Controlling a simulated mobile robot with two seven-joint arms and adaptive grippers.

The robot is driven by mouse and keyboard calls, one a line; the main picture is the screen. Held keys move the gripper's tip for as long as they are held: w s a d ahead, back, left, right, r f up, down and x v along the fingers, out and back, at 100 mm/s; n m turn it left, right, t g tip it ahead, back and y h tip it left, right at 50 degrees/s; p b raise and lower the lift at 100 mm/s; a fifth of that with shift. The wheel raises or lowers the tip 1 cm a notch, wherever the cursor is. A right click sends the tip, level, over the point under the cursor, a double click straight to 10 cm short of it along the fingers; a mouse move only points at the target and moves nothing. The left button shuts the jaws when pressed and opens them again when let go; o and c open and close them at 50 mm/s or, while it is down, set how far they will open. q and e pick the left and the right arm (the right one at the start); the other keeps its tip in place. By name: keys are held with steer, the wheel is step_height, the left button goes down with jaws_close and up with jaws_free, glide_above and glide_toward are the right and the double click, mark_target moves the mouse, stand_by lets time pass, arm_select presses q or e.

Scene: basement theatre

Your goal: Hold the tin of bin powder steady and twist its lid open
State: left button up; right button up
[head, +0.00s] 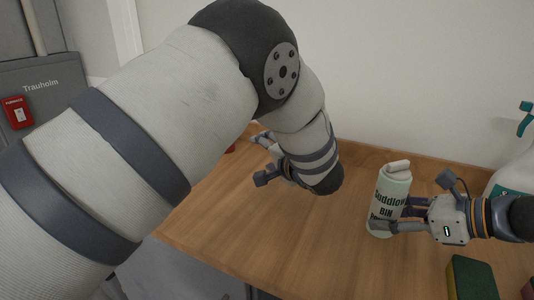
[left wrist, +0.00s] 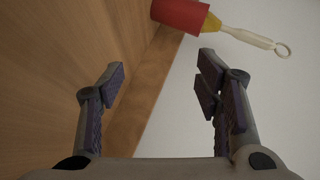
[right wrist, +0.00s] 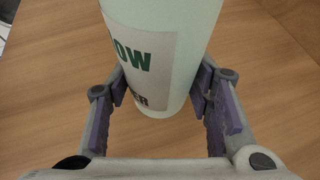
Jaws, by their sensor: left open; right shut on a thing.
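The tin of bin powder (head: 388,192) is a pale green cylinder with a white label. It stands upright on the wooden table, with its pale lid (head: 397,167) on top. My right gripper (head: 391,213) is shut on the lower part of the tin from the right. In the right wrist view the tin (right wrist: 165,55) sits between the fingers and its lid is out of frame. My left gripper (head: 256,158) is open and empty, to the left of the tin and well apart from it. My left arm partly hides it.
A red cylinder with a yellow collar and white ringed handle (left wrist: 185,14) lies ahead of my left gripper. A green and yellow sponge (head: 470,278) lies at the front right. A white bottle with a teal trigger (head: 513,178) stands behind my right gripper. Table left of the tin is clear.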

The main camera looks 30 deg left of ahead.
arm_select(q)
steer(key=shift+c, duration=0.3)
steer(key=c, duration=0.9)
steer(key=d+r+n+h, duration=0.1)
steer(key=d, duration=0.2)
steer(key=d+r+n, duration=0.1)
steer(key=d, duration=0.2)
steer(key=d+r+n+g+h, duration=0.1)
steer(key=d, duration=0.1)
steer(key=shift+d+h, duration=0.3)
steer(key=shift+d, duration=0.1)
jaws_close()
step_height(320, 180, up, 10)
steer(key=f+n+g+h, duration=0.1)
steer(key=g+h, duration=0.1)
steer(key=h, duration=0.5)
glide_above(387, 169)
steer(key=shift+w+r, duration=0.25)
steer(key=shift+w, duration=0.2)
steer(key=s+d+r+m+t+h, duration=0.1)
steer(key=s+d+r+m, duration=0.3)
steer(key=s+d+m, duration=0.25)
steer(key=x, duration=0.9)
steer(key=shift+w+f, duration=0.25)
steer(key=shift+f, duration=0.05)
